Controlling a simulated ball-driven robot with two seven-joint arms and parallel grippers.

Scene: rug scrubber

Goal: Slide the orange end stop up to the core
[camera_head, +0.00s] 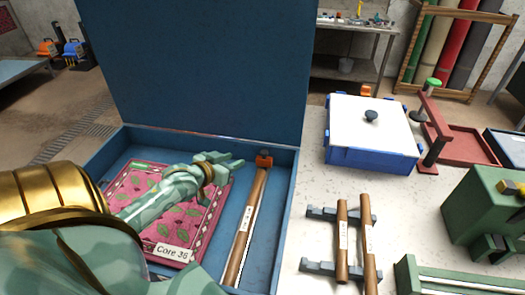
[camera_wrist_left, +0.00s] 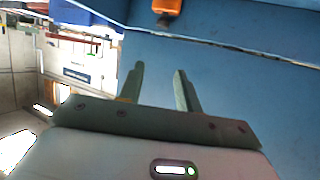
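The orange end stop (camera_head: 264,161) is at the far end of a brown core (camera_head: 246,225) lying in the open blue case (camera_head: 285,200). Whether a small gap separates them I cannot tell. My left gripper (camera_head: 228,162) is over the case, left of the end stop, with its fingers apart and nothing between them. In the left wrist view, the left gripper (camera_wrist_left: 158,82) is open over the blue case surface. The orange end stop (camera_wrist_left: 167,6) shows at the top edge there, beyond the fingertips. My right gripper is not in view.
The raised blue lid (camera_head: 195,70) stands behind. Right of the case, two more cores (camera_head: 342,240) rest on grey racks near a white-topped blue box (camera_head: 370,130).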

